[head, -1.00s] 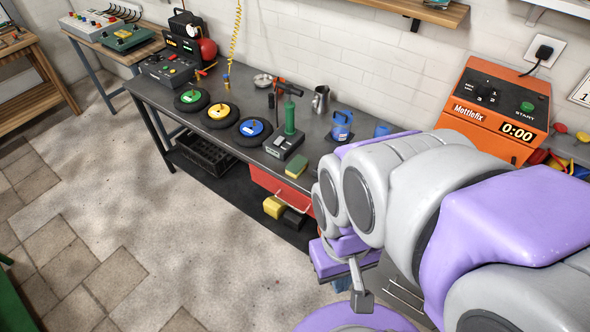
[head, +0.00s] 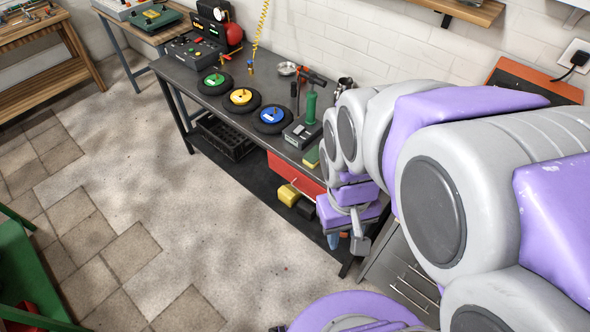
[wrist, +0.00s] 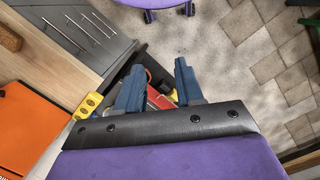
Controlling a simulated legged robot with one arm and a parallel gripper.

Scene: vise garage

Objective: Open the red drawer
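The red drawer (head: 290,172) is under the dark workbench (head: 262,88), with its right part hidden behind my arm in the head view. A thin pale handle shows along its front, and the drawer looks shut. My gripper (head: 350,235) hangs pointing down to the right of the drawer, apart from it as far as I can tell. In the wrist view my gripper (wrist: 158,85) has its two blue fingers spread with nothing held between them. A small red patch of the drawer (wrist: 158,98) shows between and beyond the fingers.
A grey cabinet (head: 402,276) with bar handles stands at right. The floor (head: 190,215) before the bench is clear. A green frame (head: 25,270) stands at lower left.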

